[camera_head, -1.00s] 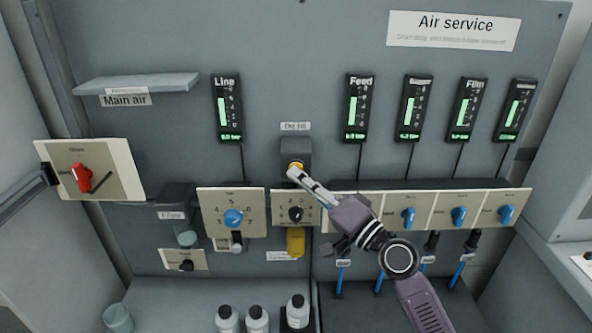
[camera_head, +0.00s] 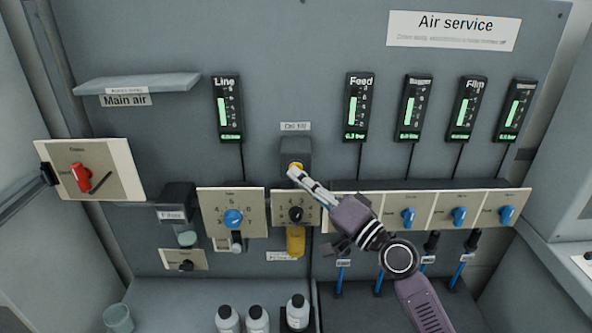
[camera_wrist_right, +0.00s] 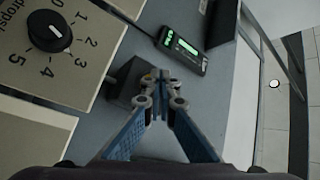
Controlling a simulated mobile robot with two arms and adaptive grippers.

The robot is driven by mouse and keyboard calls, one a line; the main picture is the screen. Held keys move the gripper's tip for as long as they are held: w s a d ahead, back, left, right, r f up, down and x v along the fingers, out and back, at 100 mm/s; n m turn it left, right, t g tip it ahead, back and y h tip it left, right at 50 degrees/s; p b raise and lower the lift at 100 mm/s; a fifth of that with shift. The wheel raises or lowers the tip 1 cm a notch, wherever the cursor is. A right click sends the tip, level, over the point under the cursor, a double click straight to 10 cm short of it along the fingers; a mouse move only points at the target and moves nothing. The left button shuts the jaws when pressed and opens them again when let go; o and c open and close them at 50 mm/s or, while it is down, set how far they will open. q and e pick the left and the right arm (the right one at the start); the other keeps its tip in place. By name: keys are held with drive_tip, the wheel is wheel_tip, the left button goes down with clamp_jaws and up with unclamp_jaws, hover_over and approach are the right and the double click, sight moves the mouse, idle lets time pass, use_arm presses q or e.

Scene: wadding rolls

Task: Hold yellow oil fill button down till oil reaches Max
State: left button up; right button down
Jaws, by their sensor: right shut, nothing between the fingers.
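The yellow oil fill button (camera_head: 295,167) sits on a dark grey box (camera_head: 297,149) under a small "Oil fill" label (camera_head: 295,127). My right gripper (camera_head: 293,173) is shut and empty, its fingertips at the button's lower edge; they seem to touch it, but how far it is pressed cannot be told. In the right wrist view the shut fingers (camera_wrist_right: 158,82) cover the button in front of the box (camera_wrist_right: 127,82). A yellow oil bowl (camera_head: 296,241) hangs below the drops dial (camera_head: 296,214); its oil level and Max mark are too small to read. My left gripper is out of view.
Blue regulator knobs (camera_head: 408,216) stand right of my right arm, and another blue knob (camera_head: 233,218) is to the left. A red main air switch (camera_head: 81,177) is at far left. Several bottles (camera_head: 257,319) stand on the shelf below. Lit pressure gauges (camera_head: 356,108) are above.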

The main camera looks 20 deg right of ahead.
drive_tip(key=shift+s, duration=0.15)
idle(0.5)
drive_tip(key=shift+s+a, duration=0.2)
drive_tip(key=shift+s, duration=0.45)
drive_tip(key=s, duration=0.2)
drive_tip(key=s+a+p, duration=0.1)
drive_tip(key=s, duration=0.1)
drive_tip(key=shift+s+a, duration=0.2)
drive_tip(key=shift+s, duration=0.2)
drive_tip(key=shift+f, duration=0.1)
